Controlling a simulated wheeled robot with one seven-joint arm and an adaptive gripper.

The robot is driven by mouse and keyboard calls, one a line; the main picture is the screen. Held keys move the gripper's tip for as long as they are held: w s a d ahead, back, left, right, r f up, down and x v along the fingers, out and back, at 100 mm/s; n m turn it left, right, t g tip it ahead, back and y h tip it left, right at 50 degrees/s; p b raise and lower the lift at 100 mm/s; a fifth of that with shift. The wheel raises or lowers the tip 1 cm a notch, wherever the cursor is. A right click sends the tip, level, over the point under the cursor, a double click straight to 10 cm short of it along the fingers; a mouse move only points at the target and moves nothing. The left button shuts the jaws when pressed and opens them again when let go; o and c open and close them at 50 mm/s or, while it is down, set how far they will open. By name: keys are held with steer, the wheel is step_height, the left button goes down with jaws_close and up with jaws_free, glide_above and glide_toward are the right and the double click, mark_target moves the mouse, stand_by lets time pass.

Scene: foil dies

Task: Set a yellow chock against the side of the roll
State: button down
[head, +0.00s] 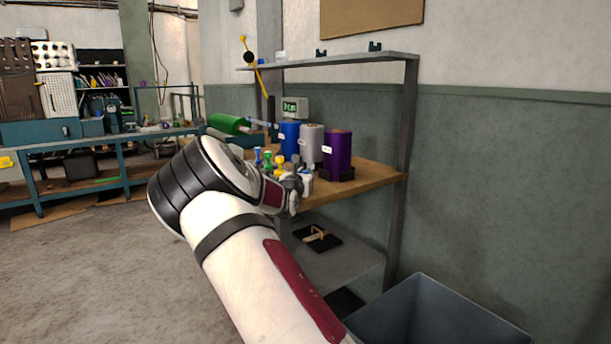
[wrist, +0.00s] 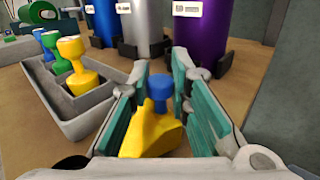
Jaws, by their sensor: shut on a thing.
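My gripper (wrist: 158,92) has its teal pads on both sides of a yellow chock (wrist: 155,137) and is shut on it, low in the wrist view. A blue knob-like piece (wrist: 158,90) shows just beyond the chock; I cannot tell whether it is joined to it. Three upright rolls stand at the back of the wooden bench: blue (head: 289,134), silver (head: 311,143) and purple (head: 338,152). In the wrist view the purple roll (wrist: 203,35) is beyond my right finger, the silver roll (wrist: 142,25) nearer the middle. In the head view my arm hides most of the gripper.
A grey tray (wrist: 95,125) with green, yellow and blue dies lies left of my gripper. Dark holders (wrist: 187,62) sit at the roll bases. A green roll (head: 228,123) lies horizontally farther left. A grey bin (head: 430,310) stands right of the bench (head: 385,176).

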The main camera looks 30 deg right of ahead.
steer(key=shift+f, duration=0.1)
steer(key=c, duration=1.5)
jaws_free()
steer(key=shift+a, duration=0.15)
steer(key=p+v, duration=0.2)
steer(key=v, duration=1)
steer(key=shift+p, duration=0.3)
